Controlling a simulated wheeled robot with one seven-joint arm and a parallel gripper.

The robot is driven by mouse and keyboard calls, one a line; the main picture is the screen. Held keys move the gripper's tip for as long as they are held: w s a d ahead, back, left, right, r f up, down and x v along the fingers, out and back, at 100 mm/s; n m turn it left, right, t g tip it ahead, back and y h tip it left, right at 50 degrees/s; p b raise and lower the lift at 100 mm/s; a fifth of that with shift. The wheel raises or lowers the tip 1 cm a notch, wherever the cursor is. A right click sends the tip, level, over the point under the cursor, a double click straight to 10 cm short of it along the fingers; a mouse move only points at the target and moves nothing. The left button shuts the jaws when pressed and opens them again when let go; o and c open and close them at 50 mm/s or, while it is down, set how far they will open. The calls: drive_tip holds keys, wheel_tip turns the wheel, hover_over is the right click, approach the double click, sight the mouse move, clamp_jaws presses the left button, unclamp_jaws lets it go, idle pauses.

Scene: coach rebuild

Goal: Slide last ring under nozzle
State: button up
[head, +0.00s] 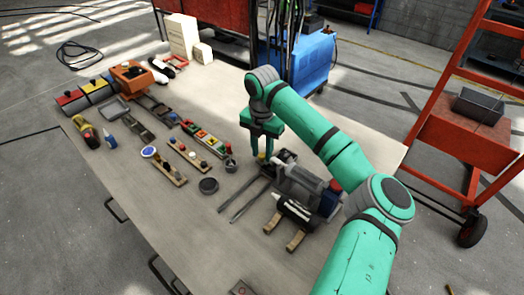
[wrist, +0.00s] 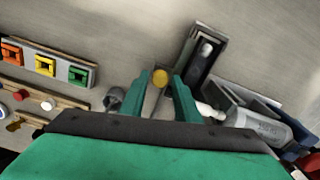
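My gripper (head: 261,150) points down over the bench, left of a grey cylindrical dispenser (head: 298,182). In the wrist view its two green fingers (wrist: 160,84) are apart. The dispenser (wrist: 260,124) lies to the right in the wrist view. Its pale tip (wrist: 209,111), which looks like the nozzle, points toward the right finger without visible contact. The dispenser's underside is hidden.
A small grey cup (head: 231,164) stands left of my gripper. A tray with orange, yellow and green square pieces (wrist: 45,65) lies farther left. Two thin rails (head: 243,202) and a black cylinder on wooden supports (head: 296,212) are nearer. The bench front (head: 150,215) is clear.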

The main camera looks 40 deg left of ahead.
clamp_jaws()
drive_tip(key=shift+s, duration=0.25)
idle(0.3)
unclamp_jaws()
wheel_tip(320, 180, up, 11)
idle(0.5)
drive_tip(key=shift+f, duration=0.15)
